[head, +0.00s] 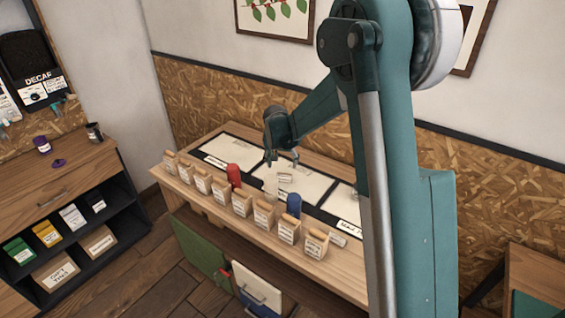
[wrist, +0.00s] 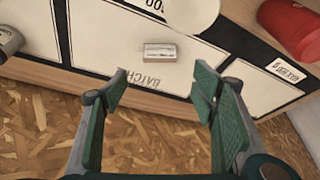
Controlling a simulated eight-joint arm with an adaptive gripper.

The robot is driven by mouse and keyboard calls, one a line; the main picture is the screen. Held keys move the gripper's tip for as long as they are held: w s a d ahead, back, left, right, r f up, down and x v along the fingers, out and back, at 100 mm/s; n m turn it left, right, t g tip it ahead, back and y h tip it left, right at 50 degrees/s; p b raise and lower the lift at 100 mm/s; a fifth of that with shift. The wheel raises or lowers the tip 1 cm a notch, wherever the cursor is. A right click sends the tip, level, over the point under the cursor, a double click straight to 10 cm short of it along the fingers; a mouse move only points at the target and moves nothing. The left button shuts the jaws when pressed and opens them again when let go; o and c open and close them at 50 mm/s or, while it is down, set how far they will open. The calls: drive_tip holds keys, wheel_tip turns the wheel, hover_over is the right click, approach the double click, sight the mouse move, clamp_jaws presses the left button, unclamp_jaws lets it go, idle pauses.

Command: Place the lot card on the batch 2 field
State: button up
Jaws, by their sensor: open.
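The lot card (wrist: 158,52), a small pale block with print too small to read, lies on the middle white field (wrist: 120,38) in the wrist view. It also shows in the head view (head: 285,178). This field bears upside-down "BATCH" print; its number is not legible. My gripper (wrist: 162,84) is open and empty, its green fingers apart, with the card beyond the tips. In the head view my gripper (head: 283,160) hangs over the back of the middle field. Other white fields lie to the left (head: 240,152) and right (head: 343,203), the right one partly behind my arm.
A red object (head: 233,175), a blue object (head: 293,206) and a pale round vessel (head: 270,188) stand near the fields. Several labelled wooden bins (head: 241,203) line the bench's front edge. The OSB wall (head: 225,100) rises close behind the bench.

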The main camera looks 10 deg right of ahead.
drive_tip(key=s+d+r+n+t+y, duration=0.1)
drive_tip(key=s+d+r, duration=0.1)
drive_tip(key=s+r, duration=0.95)
drive_tip(key=s+d+r+n, duration=0.1)
drive_tip(key=s+r, duration=0.8)
drive_tip(key=s, duration=0.5)
drive_tip(key=s+d+f+n+t, duration=0.1)
drive_tip(key=s+n+t, duration=0.1)
drive_tip(key=s, duration=2.3)
drive_tip(key=shift+s+f+n+y, duration=0.3)
drive_tip(key=shift+s+y, duration=0.1)
